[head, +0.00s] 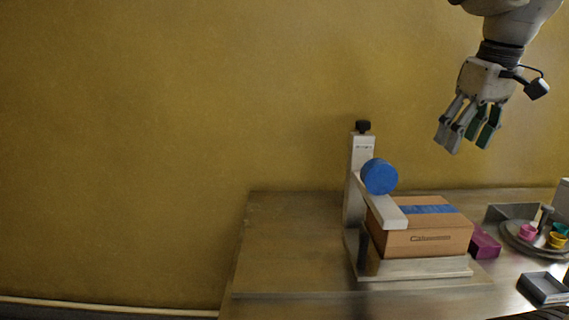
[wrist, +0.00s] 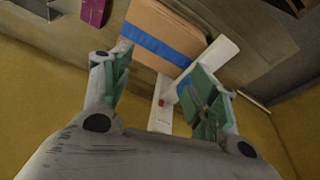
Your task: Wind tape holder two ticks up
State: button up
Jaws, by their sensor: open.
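The tape holder is a pale arm (head: 383,207) with a blue tape roll (head: 379,176), mounted on an upright column (head: 360,160). A black knob (head: 363,127) sits on top of the column. Under the holder is a cardboard box (head: 425,236) with a blue tape strip on top. My gripper (head: 467,138) is open and empty, in the air above and to the right of the box and knob. In the wrist view, the box (wrist: 150,30) and the pale holder arm (wrist: 217,52) show beyond my open fingers. I cannot make out the knob there.
A purple box (head: 485,243) stands right of the cardboard box. Further right are a round tray (head: 512,240) with small coloured items and a dark open tray (head: 543,287). The table (head: 290,240) is clear on the left. A wall stands behind.

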jog(key=s+f+m, duration=0.1)
jog(key=s+f, duration=0.2)
jog(key=s+d+f+m, duration=0.1)
jog(key=s+f, duration=0.2)
jog(key=f, duration=0.1)
jog(key=s+d+f+t, duration=0.1)
jog(key=s+f, duration=0.3)
jog(key=shift+s+d+f+m, duration=0.1)
jog(key=shift+m, duration=0.3)
jog(key=m+h, duration=0.3)
jog(key=m, duration=0.5)
send_near(363, 122)
jog(key=w+f, duration=0.1)
jog(key=w, duration=0.1)
jog(key=shift+g, duration=0.4)
jog(key=x, duration=0.7)
jog(key=shift+s+d+f, duration=0.1)
jog(key=shift+d+f, duration=0.2)
jog(key=shift+d, duration=0.05)
jog(key=c, duration=1)
